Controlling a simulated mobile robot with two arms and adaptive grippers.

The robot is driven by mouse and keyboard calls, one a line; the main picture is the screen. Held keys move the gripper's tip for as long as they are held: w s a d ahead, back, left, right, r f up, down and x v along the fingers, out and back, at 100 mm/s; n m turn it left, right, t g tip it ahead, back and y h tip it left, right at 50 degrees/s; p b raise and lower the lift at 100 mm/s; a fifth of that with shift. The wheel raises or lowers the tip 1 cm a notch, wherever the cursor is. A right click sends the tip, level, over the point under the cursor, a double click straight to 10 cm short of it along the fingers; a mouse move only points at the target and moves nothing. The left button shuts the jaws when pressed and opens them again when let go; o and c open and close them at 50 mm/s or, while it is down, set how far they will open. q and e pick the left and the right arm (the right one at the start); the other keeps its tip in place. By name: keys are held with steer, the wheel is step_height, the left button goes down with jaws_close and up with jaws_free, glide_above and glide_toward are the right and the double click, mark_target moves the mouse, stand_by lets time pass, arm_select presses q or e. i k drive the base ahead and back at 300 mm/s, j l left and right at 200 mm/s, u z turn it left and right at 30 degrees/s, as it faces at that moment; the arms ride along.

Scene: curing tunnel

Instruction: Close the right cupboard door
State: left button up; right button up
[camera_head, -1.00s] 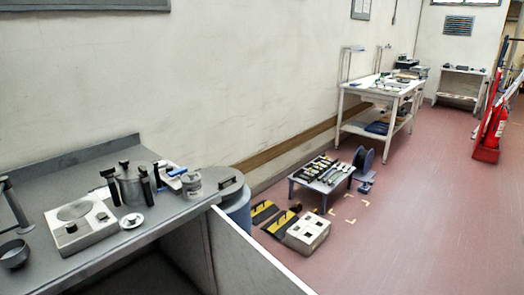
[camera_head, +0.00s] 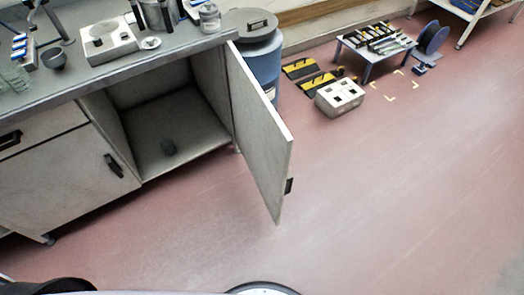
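The right cupboard door (camera_head: 258,130) is a pale panel hinged at the right end of the grey counter cabinet, and it stands wide open. A dark handle (camera_head: 289,186) sits near its free edge, on the side facing right. The left cupboard door (camera_head: 70,178) is shut, with a dark handle (camera_head: 114,165). Neither of my grippers shows in the view.
Blue drums (camera_head: 262,62) stand just behind the open door. A pale block with holes (camera_head: 339,97) and black-yellow ramps (camera_head: 315,80) lie on the floor beyond. Pots and a hotplate (camera_head: 109,40) stand on the counter. The red floor right of the door is clear.

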mark_target(264, 143)
steer(key=i+l+u, duration=0.2)
steer(key=l+u, duration=0.2)
steer(key=l, duration=0.15)
steer(key=i+l+u, duration=0.1)
steer(key=l+u, duration=0.3)
steer(key=l, duration=0.2)
steer(key=l+u, duration=0.4)
steer(key=l, duration=0.2)
steer(key=i+l+u, duration=0.3)
steer(key=l, duration=0.3)
steer(key=i+l+u, duration=0.2)
steer(key=i+l, duration=0.05)
steer(key=l, duration=0.05)
